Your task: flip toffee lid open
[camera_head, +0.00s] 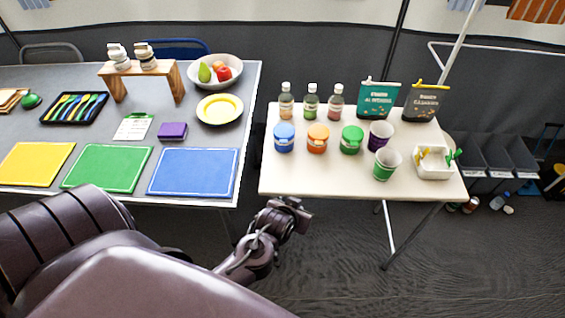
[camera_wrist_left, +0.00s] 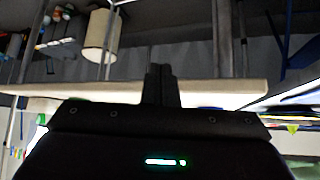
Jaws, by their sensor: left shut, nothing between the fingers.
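Three squat jars stand on the cream table (camera_head: 290,185) in the head view: one with a blue lid (camera_head: 284,131), one with an orange lid (camera_head: 317,132), and one with a green lid (camera_head: 352,133). All three lids look closed. The labels are too small to tell which jar holds toffee. My left gripper (camera_head: 298,208) is below the front edge of the cream table, apart from the jars. In the left wrist view its two fingers (camera_wrist_left: 161,70) are together and empty, in front of the pale table edge (camera_wrist_left: 215,88). My right gripper is not in view.
Several bottles (camera_head: 311,105), two pouches (camera_head: 375,99), a purple cup (camera_head: 379,135), a green cup (camera_head: 386,163) and a white caddy (camera_head: 433,172) share the cream table. A grey table (camera_head: 193,133) with coloured boards stands left. The cream table's front left is clear.

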